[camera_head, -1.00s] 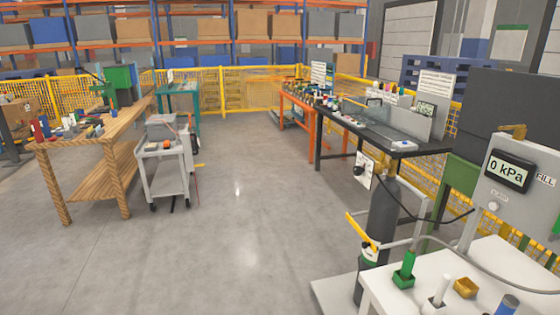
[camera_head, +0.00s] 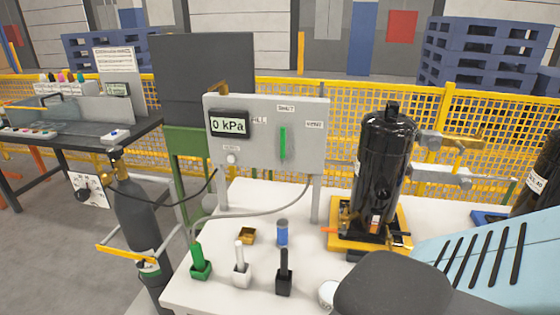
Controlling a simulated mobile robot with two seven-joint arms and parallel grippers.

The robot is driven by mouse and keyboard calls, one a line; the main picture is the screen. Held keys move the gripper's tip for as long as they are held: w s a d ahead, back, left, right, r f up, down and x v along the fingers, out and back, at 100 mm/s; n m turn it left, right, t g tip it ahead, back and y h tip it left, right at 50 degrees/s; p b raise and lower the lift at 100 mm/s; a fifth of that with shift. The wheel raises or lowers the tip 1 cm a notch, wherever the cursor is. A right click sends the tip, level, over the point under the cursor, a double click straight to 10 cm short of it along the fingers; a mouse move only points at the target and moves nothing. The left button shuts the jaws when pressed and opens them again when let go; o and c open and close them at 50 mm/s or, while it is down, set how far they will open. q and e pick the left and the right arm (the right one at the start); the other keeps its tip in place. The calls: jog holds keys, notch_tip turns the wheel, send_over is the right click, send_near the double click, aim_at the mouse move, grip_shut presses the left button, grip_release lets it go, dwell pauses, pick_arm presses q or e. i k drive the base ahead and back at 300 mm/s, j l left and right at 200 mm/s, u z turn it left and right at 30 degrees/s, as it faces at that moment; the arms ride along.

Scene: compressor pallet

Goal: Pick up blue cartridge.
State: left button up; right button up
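The blue cartridge (camera_head: 282,233) is a small upright cylinder with a grey top. It stands on the white table (camera_head: 232,289), behind a black holder (camera_head: 284,275) and to the right of a small brass-coloured tray (camera_head: 246,236). Neither of my grippers can be made out. A dark rounded part and a light blue panel, possibly mine, cover the lower right of the view.
A black compressor (camera_head: 382,165) on a yellow base stands right of the cartridge. A gauge panel (camera_head: 267,140) reading 0 kPa rises behind. Green (camera_head: 200,264) and white (camera_head: 241,266) holders stand at the front left. A gas cylinder (camera_head: 138,215) stands left of the table.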

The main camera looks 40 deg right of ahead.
aim_at(282, 224)
jog(key=i+j+z, duration=0.1)
jog(key=z, duration=0.4)
jog(key=i+j+z, duration=0.2)
jog(key=z, duration=0.3)
jog(key=i+j+z, duration=0.1)
jog(key=z, duration=0.35)
jog(key=j+z, duration=0.35)
jog(key=z, duration=0.15)
jog(key=i+j+z, duration=0.1)
jog(key=j+z, duration=0.15)
jog(key=z, duration=0.25)
jog(key=j+z, duration=0.65)
